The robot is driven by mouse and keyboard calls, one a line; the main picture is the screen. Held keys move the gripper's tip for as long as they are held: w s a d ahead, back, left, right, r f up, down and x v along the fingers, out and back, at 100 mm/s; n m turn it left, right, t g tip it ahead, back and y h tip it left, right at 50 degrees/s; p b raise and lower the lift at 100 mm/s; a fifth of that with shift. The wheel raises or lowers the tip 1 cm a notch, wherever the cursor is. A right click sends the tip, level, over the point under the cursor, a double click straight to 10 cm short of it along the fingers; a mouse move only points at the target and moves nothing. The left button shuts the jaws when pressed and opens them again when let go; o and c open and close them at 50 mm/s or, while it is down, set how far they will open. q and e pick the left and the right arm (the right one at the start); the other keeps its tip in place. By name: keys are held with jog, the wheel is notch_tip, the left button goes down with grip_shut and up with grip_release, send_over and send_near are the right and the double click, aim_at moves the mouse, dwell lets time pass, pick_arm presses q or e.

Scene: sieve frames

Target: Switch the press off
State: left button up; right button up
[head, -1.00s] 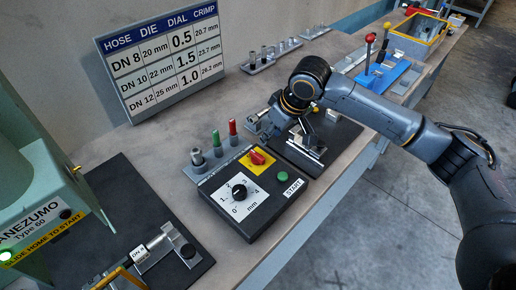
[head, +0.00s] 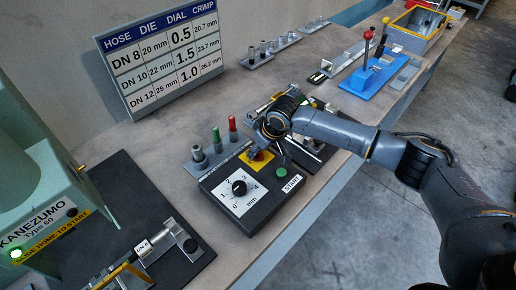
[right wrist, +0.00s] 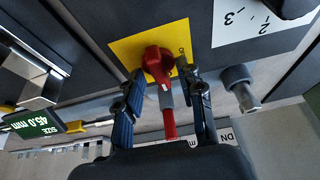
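The press control box (head: 225,207) has a dial (head: 240,188), a green START button (head: 281,172) and a yellow plate (head: 262,156). The red rotary switch (right wrist: 156,62) on that plate shows in the right wrist view; in the head view my gripper mostly hides it. My right gripper (right wrist: 161,80) is open, its fingers spread at either side of the switch, with gaps to the knob. My left gripper is not in view.
Pegs with grey, green and red (head: 233,128) tops stand in a rack just behind the control box, close to my right gripper. A hose sign (head: 160,65) stands behind. A blue stand with levers (head: 372,75) and a grey bin (head: 415,32) are farther right.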

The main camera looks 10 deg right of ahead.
grip_shut()
